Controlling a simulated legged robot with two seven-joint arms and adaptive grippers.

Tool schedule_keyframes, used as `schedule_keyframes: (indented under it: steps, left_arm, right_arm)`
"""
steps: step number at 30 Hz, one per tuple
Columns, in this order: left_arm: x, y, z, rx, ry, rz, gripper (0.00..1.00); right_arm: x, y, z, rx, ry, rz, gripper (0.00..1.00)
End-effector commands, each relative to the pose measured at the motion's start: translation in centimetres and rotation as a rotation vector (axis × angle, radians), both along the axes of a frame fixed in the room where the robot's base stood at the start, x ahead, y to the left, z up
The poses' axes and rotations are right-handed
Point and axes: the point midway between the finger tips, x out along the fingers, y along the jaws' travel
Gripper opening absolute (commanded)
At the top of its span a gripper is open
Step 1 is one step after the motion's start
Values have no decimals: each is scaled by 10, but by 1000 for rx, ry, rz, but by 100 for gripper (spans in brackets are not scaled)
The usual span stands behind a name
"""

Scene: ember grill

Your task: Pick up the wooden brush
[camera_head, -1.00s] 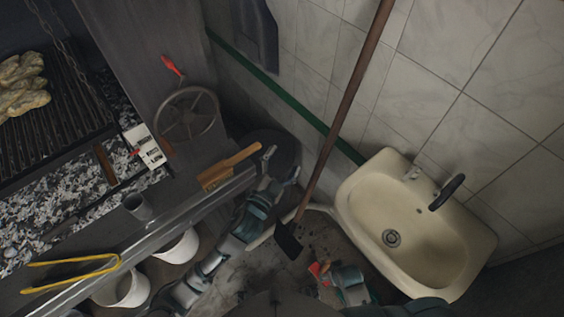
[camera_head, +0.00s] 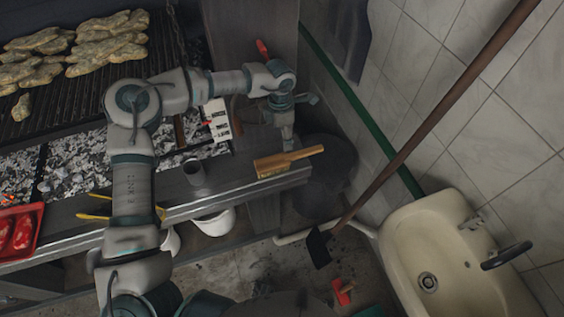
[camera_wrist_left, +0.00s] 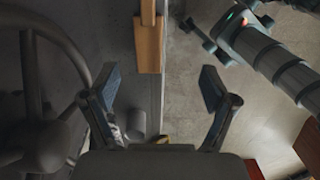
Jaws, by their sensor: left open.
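The wooden brush (camera_head: 288,161) lies on the grill's metal front ledge at its right end. Its wide head points left and its handle points right, over the ledge's end. My left gripper (camera_head: 285,134) is open and empty, above and behind the brush in the head view. In the left wrist view the brush (camera_wrist_left: 149,48) shows ahead of the spread fingers of my left gripper (camera_wrist_left: 160,92), roughly in line with the gap and not touching.
A metal cup (camera_head: 194,172) and yellow tongs (camera_head: 92,215) are on the ledge, left of the brush. A white box (camera_head: 216,120) stands behind. A long-handled tool (camera_head: 440,108) leans by the wall and the sink (camera_head: 455,262). A wheel (camera_wrist_left: 35,110) is close at left.

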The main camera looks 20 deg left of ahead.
Motion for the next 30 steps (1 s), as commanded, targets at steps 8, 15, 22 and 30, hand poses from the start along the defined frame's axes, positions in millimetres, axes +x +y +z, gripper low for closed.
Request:
schedule_keyframes:
  steps: [8, 15, 22, 30]
  left_arm:
    - [5, 21, -16, 60, -7, 18, 85]
    - [5, 20, -74, 58, -7, 18, 85]
    - [5, 19, -107, 54, -9, 17, 85]
    - [8, 18, -138, 56, -7, 18, 85]
  right_arm:
    - [-2, -1, -4, 1, 2, 0, 81]
    - [-2, 0, -3, 0, 2, 0, 81]
    - [-1, 0, -3, -1, 4, 0, 81]
    - [-1, 0, -2, -1, 3, 1, 81]
